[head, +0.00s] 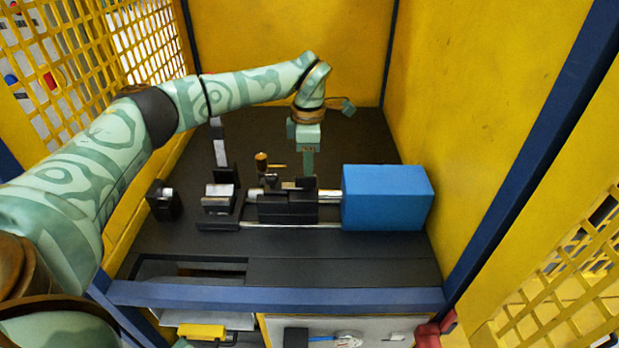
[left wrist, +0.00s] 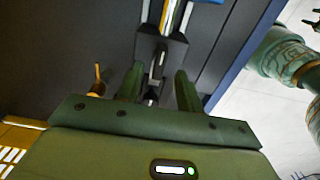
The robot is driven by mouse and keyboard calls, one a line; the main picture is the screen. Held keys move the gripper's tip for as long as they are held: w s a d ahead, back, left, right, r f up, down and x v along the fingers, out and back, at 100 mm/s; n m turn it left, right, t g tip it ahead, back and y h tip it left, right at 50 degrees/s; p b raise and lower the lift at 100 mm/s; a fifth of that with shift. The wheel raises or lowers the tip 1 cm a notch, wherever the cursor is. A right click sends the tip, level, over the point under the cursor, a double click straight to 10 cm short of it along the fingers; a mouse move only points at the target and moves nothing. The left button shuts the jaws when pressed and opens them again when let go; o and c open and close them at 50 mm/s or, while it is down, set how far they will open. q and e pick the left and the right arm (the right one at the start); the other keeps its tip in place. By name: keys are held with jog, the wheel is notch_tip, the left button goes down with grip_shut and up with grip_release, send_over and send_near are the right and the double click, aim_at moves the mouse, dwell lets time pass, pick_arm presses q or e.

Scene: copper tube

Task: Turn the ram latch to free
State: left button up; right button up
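My left gripper (head: 308,175) points down over the black carriage block (head: 287,208) of the bench machine, just left of the blue housing (head: 387,198). In the left wrist view its two fingers (left wrist: 159,78) are apart, with a dark machine part carrying shiny metal pieces (left wrist: 157,70) between and beyond them. I cannot tell whether they touch it. I cannot tell which part is the ram latch. My right gripper is not clearly seen.
A black clamp block with a silver top (head: 219,198) stands left of the carriage, and a smaller black block (head: 162,200) farther left. Yellow walls (head: 480,90) enclose the dark bench. A blue rail (head: 270,297) crosses the front. The bench's front right is clear.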

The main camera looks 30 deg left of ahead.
aim_at(299, 181)
pick_arm(q)
notch_tip(299, 181, down, 5)
jog(key=shift+f, duration=0.15)
jog(key=shift+c, duration=0.3)
grip_shut()
